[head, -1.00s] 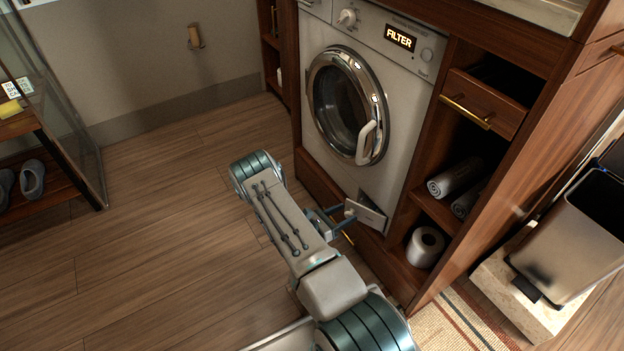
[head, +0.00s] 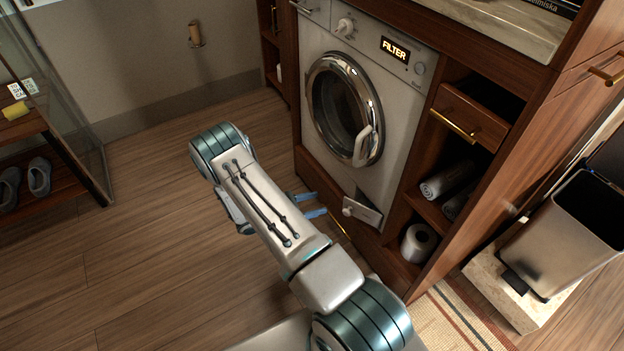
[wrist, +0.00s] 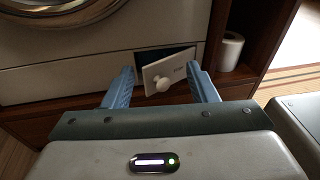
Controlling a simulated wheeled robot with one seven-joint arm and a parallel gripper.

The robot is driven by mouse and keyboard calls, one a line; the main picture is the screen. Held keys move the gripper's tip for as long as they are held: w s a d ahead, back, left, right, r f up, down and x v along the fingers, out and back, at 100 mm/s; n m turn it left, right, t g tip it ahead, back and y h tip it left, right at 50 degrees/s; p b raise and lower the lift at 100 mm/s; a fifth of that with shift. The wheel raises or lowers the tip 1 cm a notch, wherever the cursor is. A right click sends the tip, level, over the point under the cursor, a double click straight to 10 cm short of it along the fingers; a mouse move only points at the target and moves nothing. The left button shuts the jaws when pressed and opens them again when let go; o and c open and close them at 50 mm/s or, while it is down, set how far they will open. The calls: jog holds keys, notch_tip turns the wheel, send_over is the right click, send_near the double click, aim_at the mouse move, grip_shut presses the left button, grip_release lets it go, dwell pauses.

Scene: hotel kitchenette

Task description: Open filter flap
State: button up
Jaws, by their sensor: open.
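The filter flap (head: 366,211) is a small pale panel with a round knob, low on the right of the washing machine (head: 395,120). It stands tilted out from the machine front, with a dark opening showing behind it. In the wrist view the flap (wrist: 178,70) and its knob (wrist: 162,84) show between and beyond the fingertips. My gripper (head: 311,204) is open and apart from the knob, to its left in the head view. Its two blue fingers also show in the wrist view (wrist: 161,84). The machine's display reads FILTER.
The round door (head: 345,108) of the machine is closed. To the right are a drawer (head: 468,117) standing out, rolled towels (head: 445,180) and a toilet roll (head: 419,243) in a wooden cabinet. A metal bin (head: 560,225) stands farther right.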

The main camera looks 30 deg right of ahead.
notch_tip(320, 180, up, 11)
jog(key=m+g+y+p, duration=0.2)
jog(key=m+p, duration=0.1)
jog(key=shift+s+a+f+m, duration=0.2)
jog(key=shift+s+a+m, duration=0.15)
jog(key=shift+a, duration=0.1)
jog(key=shift+c, duration=0.2)
